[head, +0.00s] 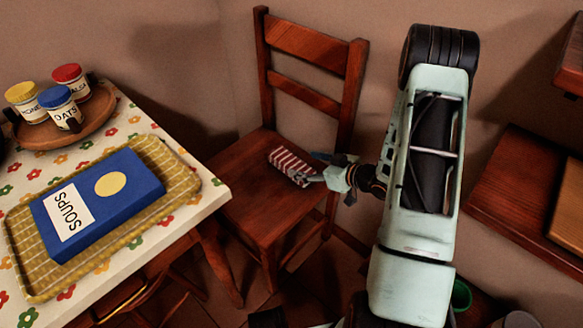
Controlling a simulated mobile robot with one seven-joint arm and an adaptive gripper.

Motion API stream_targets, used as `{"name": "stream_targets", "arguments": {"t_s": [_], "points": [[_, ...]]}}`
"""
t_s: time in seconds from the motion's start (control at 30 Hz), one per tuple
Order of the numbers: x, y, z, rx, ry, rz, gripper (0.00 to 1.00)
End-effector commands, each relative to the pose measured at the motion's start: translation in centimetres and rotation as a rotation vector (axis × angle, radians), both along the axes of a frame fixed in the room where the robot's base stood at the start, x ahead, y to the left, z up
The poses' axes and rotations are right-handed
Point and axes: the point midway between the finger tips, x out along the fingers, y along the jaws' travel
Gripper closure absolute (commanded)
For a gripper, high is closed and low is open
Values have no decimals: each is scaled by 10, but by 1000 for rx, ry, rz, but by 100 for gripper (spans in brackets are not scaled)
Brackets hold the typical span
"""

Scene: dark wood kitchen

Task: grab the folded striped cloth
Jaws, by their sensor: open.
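The folded cloth (288,162) has red and white stripes and lies on the seat of a wooden chair (246,186). My gripper (312,174) is at the right end of the cloth, reaching in from the right. It is open. The fingers are small in this view, and I cannot tell whether they touch the cloth or sit around its end.
A table with a flowered cloth (203,208) stands at the left. It bears a yellow woven tray (180,184) with a blue SOUPS book (120,200) and a round wooden tray (40,138) with jars. The chair's backrest (308,45) rises behind the seat. A wooden surface (510,190) is at the right.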

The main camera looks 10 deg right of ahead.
Motion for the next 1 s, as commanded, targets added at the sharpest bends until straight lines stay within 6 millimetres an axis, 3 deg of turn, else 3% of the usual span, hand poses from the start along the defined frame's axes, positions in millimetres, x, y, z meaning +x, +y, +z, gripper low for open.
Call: {"name": "stream_targets", "arguments": {"t_s": [0.5,0.83,1.0], "points": [[41,32,-35,0,-1,1,33],[50,37,-36,0,1,-1,33],[50,37,-36,0,1,-1,51]]}}
